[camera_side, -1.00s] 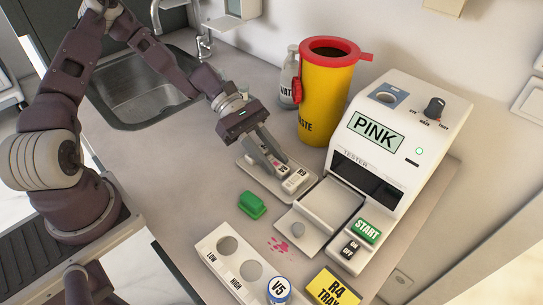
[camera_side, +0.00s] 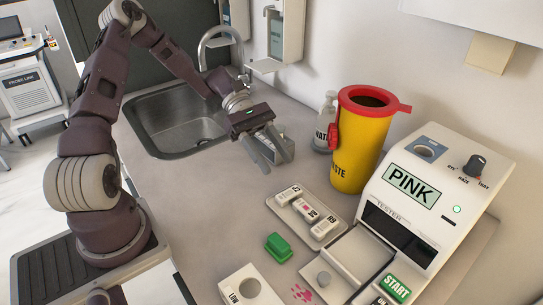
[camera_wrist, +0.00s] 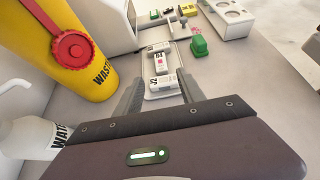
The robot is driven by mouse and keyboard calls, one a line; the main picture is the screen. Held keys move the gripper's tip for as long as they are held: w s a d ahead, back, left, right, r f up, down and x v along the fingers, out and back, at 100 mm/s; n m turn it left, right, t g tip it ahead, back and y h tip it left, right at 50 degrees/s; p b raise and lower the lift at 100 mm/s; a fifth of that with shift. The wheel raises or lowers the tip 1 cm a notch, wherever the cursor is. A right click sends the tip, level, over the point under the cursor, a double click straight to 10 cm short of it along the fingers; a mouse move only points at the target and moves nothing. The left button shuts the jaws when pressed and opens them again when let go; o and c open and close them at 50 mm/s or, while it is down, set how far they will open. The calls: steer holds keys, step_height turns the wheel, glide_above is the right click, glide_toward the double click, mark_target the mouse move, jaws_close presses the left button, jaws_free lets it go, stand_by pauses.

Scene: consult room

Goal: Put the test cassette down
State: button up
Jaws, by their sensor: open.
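Three white test cassettes lie in a row on a shallow pale tray (camera_side: 272,205) in the side view: a far-left one (camera_side: 289,194), a middle one with a pink mark (camera_side: 306,210) and a near-right one (camera_side: 324,228). My gripper (camera_side: 275,157) is open and empty, above the counter to the upper left of the tray and apart from it. In the wrist view the open fingers (camera_wrist: 160,88) frame the near cassette (camera_wrist: 162,84), with the tray farther out beyond the fingertips.
A yellow waste bin (camera_side: 361,145) with a red rim stands behind the tray, next to a white bottle (camera_side: 324,132). The tester (camera_side: 440,200) reads PINK, its drawer out. A green block (camera_side: 278,247) sits in front. The sink (camera_side: 180,125) is at the back left.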

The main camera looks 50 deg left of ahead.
steer(key=shift+a+r, duration=0.1)
steer(key=shift+a, duration=0.1)
steer(key=s+d+r+m+t+y, duration=0.2)
steer(key=s+r+m+y, duration=0.4)
steer(key=s+m, duration=0.3)
steer(key=s+d+r+m+t+y, duration=0.1)
steer(key=s+r+m+t+y, duration=0.2)
steer(key=s+r+m+y, duration=0.3)
steer(key=s+r+m, duration=0.3)
steer(key=s, duration=0.2)
steer(key=shift+d+t, duration=0.3)
steer(key=shift+d, duration=0.1)
steer(key=shift+c, duration=0.5)
